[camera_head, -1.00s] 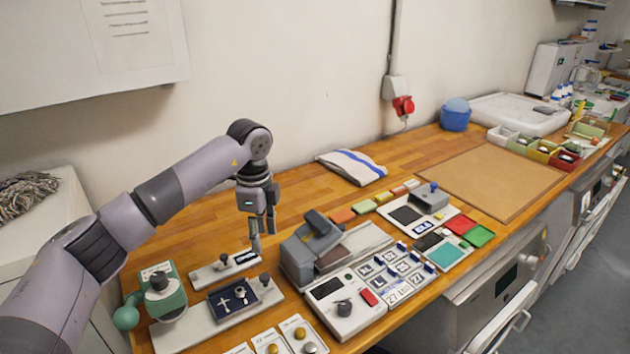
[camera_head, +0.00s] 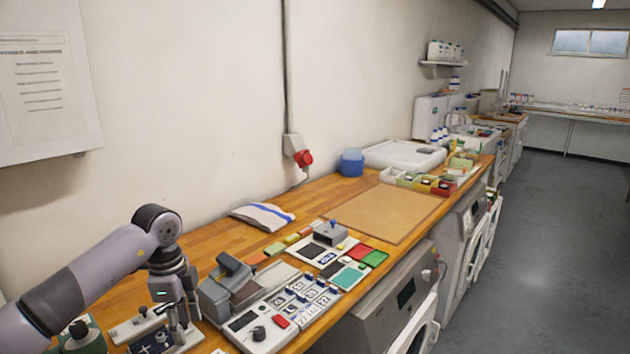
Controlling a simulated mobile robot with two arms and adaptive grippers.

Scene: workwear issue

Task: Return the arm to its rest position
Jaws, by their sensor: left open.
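My left arm comes in from the lower left. Its gripper (camera_head: 180,322) points down over the left part of the wooden bench (camera_head: 212,250), with its fingers apart and nothing seen between them. The fingers are in front of a small white stand (camera_head: 128,330) and a dark tray (camera_head: 150,345), and hide part of them. A grey press-like device (camera_head: 226,285) stands just right of the gripper. My right gripper is not in view.
A white control panel (camera_head: 262,334) with labelled tiles lies right of the press. A folded striped cloth (camera_head: 262,216), a brown mat (camera_head: 385,212) and a blue tub (camera_head: 351,162) lie further back. A green device (camera_head: 85,342) is at the lower left. The floor (camera_head: 540,240) is clear.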

